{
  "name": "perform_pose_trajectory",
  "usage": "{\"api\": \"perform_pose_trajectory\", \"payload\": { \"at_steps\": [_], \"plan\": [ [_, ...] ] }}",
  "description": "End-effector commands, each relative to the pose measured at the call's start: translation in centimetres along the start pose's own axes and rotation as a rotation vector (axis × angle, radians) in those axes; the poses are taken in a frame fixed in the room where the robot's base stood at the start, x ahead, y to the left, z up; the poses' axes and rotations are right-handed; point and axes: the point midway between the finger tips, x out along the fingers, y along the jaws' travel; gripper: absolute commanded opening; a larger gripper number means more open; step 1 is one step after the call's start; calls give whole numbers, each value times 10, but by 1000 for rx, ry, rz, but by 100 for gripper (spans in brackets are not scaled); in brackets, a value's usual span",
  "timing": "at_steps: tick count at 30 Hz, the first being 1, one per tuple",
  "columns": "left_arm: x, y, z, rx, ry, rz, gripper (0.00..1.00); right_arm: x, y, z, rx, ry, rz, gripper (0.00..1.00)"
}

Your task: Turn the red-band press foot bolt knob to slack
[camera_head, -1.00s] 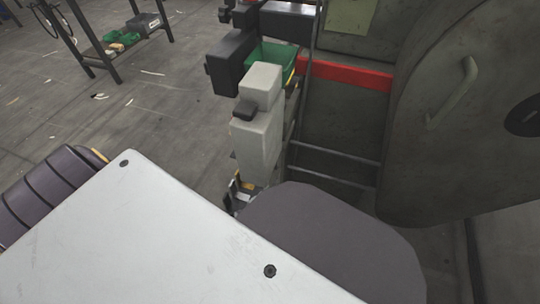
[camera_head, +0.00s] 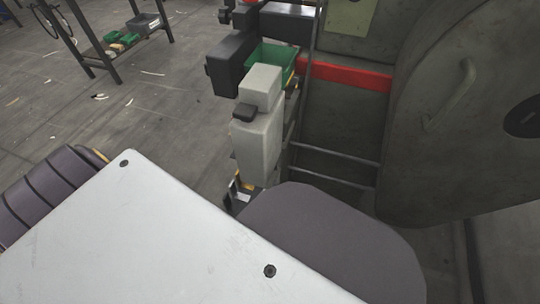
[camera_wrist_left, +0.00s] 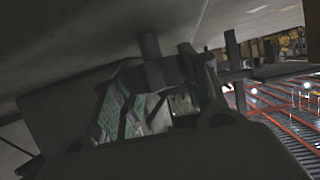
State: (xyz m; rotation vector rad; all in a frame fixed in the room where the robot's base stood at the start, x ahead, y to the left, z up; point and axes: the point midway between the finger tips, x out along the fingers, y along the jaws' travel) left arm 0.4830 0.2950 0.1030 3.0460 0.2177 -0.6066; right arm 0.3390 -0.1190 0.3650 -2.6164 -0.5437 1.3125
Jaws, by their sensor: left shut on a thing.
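The press with the red band (camera_head: 345,74) stands on the right in the head view. My left gripper (camera_head: 238,190) shows small and dark low beside the press, just past the edge of a white panel. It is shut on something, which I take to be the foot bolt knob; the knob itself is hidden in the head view. In the left wrist view, which is dark, dark gripper parts (camera_wrist_left: 190,85) fill the middle under a grey surface, and the knob cannot be made out clearly. My right gripper is not in view.
The white panel (camera_head: 150,240) and a dark rounded pad (camera_head: 330,240) cover the foreground. A rack (camera_head: 110,45) stands at the back left, with open floor between.

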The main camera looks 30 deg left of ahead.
Motion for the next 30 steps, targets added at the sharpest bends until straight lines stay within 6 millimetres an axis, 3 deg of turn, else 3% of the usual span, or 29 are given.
{"api": "perform_pose_trajectory", "payload": {
  "at_steps": [3, 4, 9, 30],
  "plan": [
    [2, 0, -4, -1, 6, 0, 20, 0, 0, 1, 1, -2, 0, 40],
    [2, 0, -4, 0, 6, 0, 48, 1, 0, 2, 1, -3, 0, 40],
    [1, 0, -2, 0, 4, 1, 66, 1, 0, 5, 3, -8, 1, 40],
    [-2, 1, -4, -1, 0, 2, 66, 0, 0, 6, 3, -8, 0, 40]
  ]
}}
